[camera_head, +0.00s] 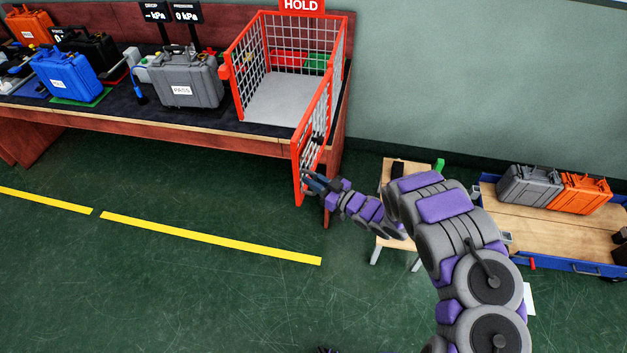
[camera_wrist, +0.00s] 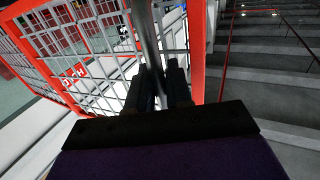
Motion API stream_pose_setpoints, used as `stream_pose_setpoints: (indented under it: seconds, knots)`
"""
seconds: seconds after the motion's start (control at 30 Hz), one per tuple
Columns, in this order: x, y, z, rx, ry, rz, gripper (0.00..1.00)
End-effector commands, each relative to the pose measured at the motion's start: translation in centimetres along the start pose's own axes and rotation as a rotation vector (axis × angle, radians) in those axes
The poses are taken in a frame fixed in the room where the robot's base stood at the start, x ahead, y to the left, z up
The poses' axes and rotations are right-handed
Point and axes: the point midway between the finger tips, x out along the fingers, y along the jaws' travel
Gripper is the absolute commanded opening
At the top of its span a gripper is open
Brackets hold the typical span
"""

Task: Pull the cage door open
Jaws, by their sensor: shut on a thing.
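The red-framed cage (camera_head: 262,50) with white mesh walls stands on the right end of the bench, under a HOLD sign. Its door (camera_head: 298,160) is swung outward on the right side and sticks out past the bench's front edge. The cage front looks open, with the bare grey floor showing. My gripper (camera_head: 311,180) is at the lower part of the door. In the wrist view, my gripper (camera_wrist: 160,88) is shut on a grey upright door handle (camera_wrist: 148,40), with the door's mesh and red frame (camera_wrist: 197,50) behind it. The fingertips are partly hidden by the handle.
A grey case (camera_head: 185,82) marked PASS and a blue case (camera_head: 65,75) stand left of the cage on the bench. A wooden stool (camera_head: 395,247) and a blue-edged cart (camera_head: 545,225) with two cases are at right. Open green floor lies in front.

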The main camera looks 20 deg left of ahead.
Motion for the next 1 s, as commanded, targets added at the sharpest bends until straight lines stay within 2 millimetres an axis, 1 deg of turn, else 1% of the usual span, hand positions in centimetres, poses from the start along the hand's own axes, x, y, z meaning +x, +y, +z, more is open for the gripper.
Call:
stream_pose_setpoints:
  seconds: [0.03, 0.2, 0.43, 0.47, 0.6, 0.87, 1.0]
  knots:
    - [0.1, 0.1, -0.3, -0.001, 0.007, 0.000, 0.00]
    - [0.5, -0.1, -0.2, -0.003, 0.004, -0.001, 0.00]
    - [0.1, 0.1, -0.3, -0.002, 0.006, 0.000, 0.00]
    - [0.1, 0.2, -0.2, -0.001, 0.006, 0.000, 0.22]
    - [-0.2, 0.3, -0.3, 0.000, 0.008, 0.001, 0.36]
    - [0.0, 0.1, -0.1, 0.000, 0.003, -0.001, 0.36]
    - [-1.1, 0.2, -0.2, 0.000, 0.004, 0.000, 0.36]
